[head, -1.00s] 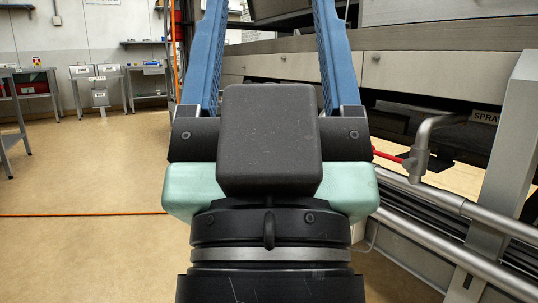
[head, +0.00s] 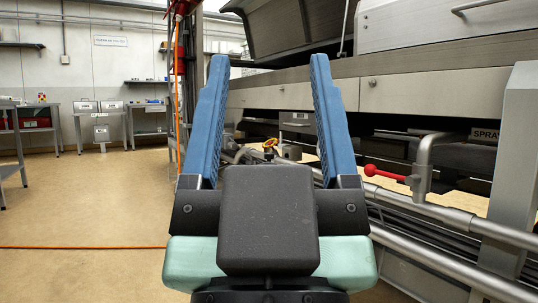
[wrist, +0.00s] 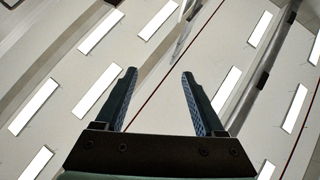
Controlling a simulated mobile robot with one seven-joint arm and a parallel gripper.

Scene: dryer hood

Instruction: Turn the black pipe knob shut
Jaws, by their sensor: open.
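I cannot make out a black pipe knob for certain in either view. A small round yellow-orange knob (head: 270,145) shows on the pipework beyond my gripper, between the fingers in the head view. A valve lever with a red ball end (head: 371,170) sits on a grey pipe (head: 423,165) to the right of the fingers. My gripper (head: 269,62) is open, its two blue fingers pointing upward with nothing between them. The wrist view also shows the gripper (wrist: 160,73) open and empty, facing the ceiling.
A large steel machine (head: 430,85) fills the right side, with a hood (head: 290,30) above. Steel pipes (head: 450,225) run low along it, and a steel post (head: 516,170) stands at far right. Open floor (head: 90,200) lies left, with an orange line across it. Workbenches line the back wall.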

